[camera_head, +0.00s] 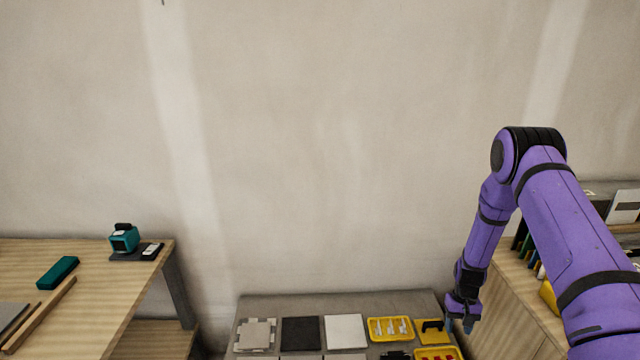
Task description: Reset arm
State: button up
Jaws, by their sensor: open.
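My purple arm (567,235) comes in from the lower right, bends at a high black elbow and hangs down. My gripper (460,322) is at its lower end, pointing down near the right edge of the low grey table (270,303). The gripper is small in view; it is open, and I see nothing held between its fingers. It is beside a yellow tray with a black-handled tool (432,327); I cannot tell its height above the table.
The low table holds a grey tile (255,334), a dark tile (300,334), a white tile (345,331) and a yellow tray (390,328). A wooden workbench (100,270) with a teal device (124,239) stands left. A wooden cabinet (510,300) stands right, close to my arm.

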notch_tip(320, 180, up, 22)
jog(key=w+a+r+t, duration=0.1)
jog(key=w+a+t, duration=0.1)
jog(key=w+a, duration=0.1)
jog(key=s+a+r+n+t, duration=0.1)
jog(key=s+a+r, duration=0.15)
jog(key=r, duration=0.65)
jog(key=s+a+r+t, duration=0.1)
jog(key=s+r, duration=0.2)
jog(key=r, duration=0.6)
jog(key=s+a+r+t, duration=0.2)
jog(key=s+a+r, duration=0.1)
jog(key=s+r, duration=1)
jog(key=s+r+t, duration=0.1)
jog(key=s+r, duration=0.1)
jog(key=s, duration=0.6)
jog(key=s+a+r+n+t, duration=0.1)
jog(key=s+r, duration=0.1)
jog(key=s, duration=0.6)
jog(key=shift+a+r+h, duration=0.2)
jog(key=shift+a+h, duration=0.1)
